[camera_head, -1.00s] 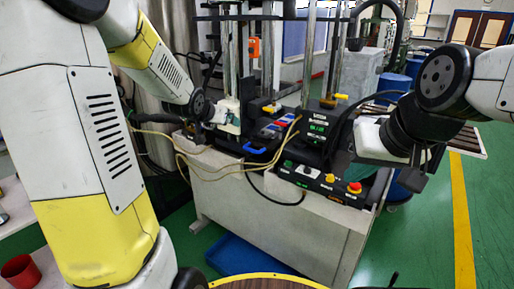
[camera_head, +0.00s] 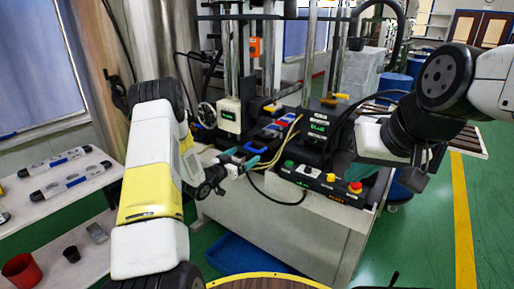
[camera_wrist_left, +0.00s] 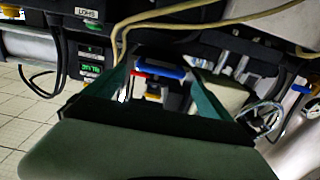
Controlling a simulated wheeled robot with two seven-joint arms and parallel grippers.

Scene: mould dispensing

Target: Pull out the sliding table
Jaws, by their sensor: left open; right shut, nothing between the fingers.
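The sliding table's blue handle (camera_wrist_left: 160,70) shows in the left wrist view, ahead of and between the two teal fingers. My left gripper (camera_head: 243,162) is open at the front of the machine (camera_head: 280,225) in the head view, its fingers apart on either side of the handle's line. The left wrist view also shows the left gripper (camera_wrist_left: 163,88); I cannot tell whether the fingers touch the handle. The gripper partly hides the front of the sliding table in the head view. My right gripper (camera_head: 416,178) is shut and empty, to the right of the machine.
A black control panel with a red knob (camera_head: 355,187) lies right of the left gripper. Yellow cables (camera_head: 284,140) hang close to it. A blue tray (camera_head: 240,256) is on the floor. A white side table (camera_head: 65,205) holds a red cup (camera_head: 22,270).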

